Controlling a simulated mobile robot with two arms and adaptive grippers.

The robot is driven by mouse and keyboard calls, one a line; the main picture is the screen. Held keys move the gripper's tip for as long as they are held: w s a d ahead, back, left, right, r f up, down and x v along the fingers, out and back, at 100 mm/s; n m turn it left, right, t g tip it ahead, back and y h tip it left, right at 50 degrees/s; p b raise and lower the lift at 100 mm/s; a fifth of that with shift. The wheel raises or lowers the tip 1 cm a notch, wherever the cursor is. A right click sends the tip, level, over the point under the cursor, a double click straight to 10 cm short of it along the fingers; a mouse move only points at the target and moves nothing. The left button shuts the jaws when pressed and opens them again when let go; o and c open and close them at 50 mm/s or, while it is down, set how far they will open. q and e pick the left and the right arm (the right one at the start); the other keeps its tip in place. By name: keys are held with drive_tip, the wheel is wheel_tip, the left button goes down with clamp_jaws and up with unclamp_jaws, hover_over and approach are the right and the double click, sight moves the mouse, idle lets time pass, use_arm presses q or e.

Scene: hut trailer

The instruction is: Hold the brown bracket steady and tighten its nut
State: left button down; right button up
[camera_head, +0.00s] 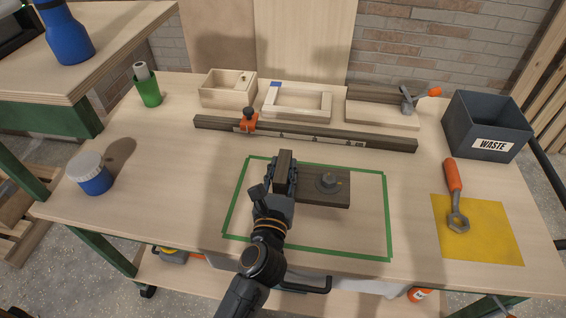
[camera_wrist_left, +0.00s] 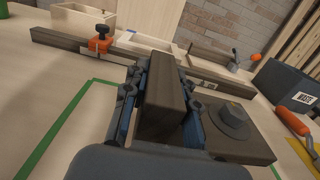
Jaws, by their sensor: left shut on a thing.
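The brown bracket (camera_head: 318,196) lies inside the green tape outline on the workbench, with a raised upright part at its left end. A dark nut (camera_head: 328,181) sits on its flat part; the nut also shows in the left wrist view (camera_wrist_left: 233,116). My left gripper (camera_head: 284,178) is shut on the bracket's upright part (camera_wrist_left: 165,95), with one finger on either side. The wrench (camera_head: 456,200), with an orange handle and a grey ring end, lies partly on the yellow mat (camera_head: 490,240) at the right. My right gripper is not in view.
A dark rail (camera_head: 330,137) with an orange clamp (camera_head: 248,122) lies behind the bracket. Wooden boxes and frames (camera_head: 297,102) stand behind it. The waste bin (camera_head: 487,125) is at the back right. A blue jar (camera_head: 91,174) and green cup (camera_head: 147,90) stand left. Bench space right of the bracket is clear.

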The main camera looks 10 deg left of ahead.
use_arm(q)
drive_tip(key=shift+f, duration=2.25)
drive_tip(key=shift+d+f, duration=0.1)
drive_tip(key=shift+d, duration=0.05)
drive_tip(key=shift+s+d+f, duration=0.1)
drive_tip(key=shift+d+f, duration=0.15)
drive_tip(key=shift+f, duration=0.1)
drive_tip(key=shift+f, duration=0.5)
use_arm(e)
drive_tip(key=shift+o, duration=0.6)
